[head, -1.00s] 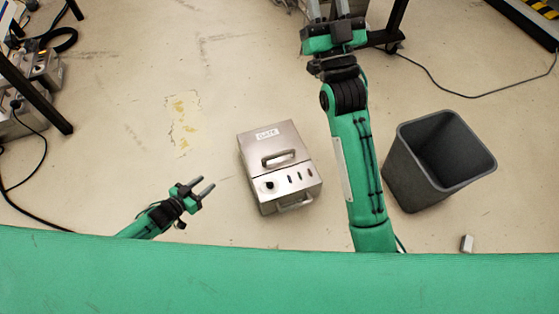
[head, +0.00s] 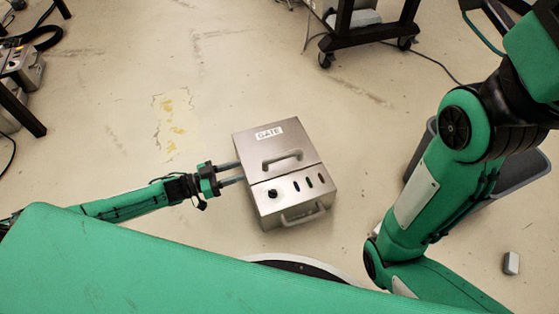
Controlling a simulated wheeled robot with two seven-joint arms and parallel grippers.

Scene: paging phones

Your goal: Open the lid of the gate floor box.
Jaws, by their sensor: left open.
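The gate floor box (head: 250,142) is a silver metal box on the floor in the middle of the head view, with a white "GATE" label. Its lid is shut and bears a grey handle (head: 282,161). The front part has a black knob, several dark slots and a second handle (head: 303,214) at its front edge. My left gripper (head: 233,174) is open at the box's left side, its two fingertips close to the box edge; I cannot tell if they touch it. The fingers hold nothing visible. My right arm comes up on the right, and its gripper is out of view.
A dark grey bin (head: 497,190) stands at the right, partly hidden behind my right arm. A small light block (head: 511,263) lies on the floor at the lower right. A black wheeled stand (head: 368,30) is at the top.

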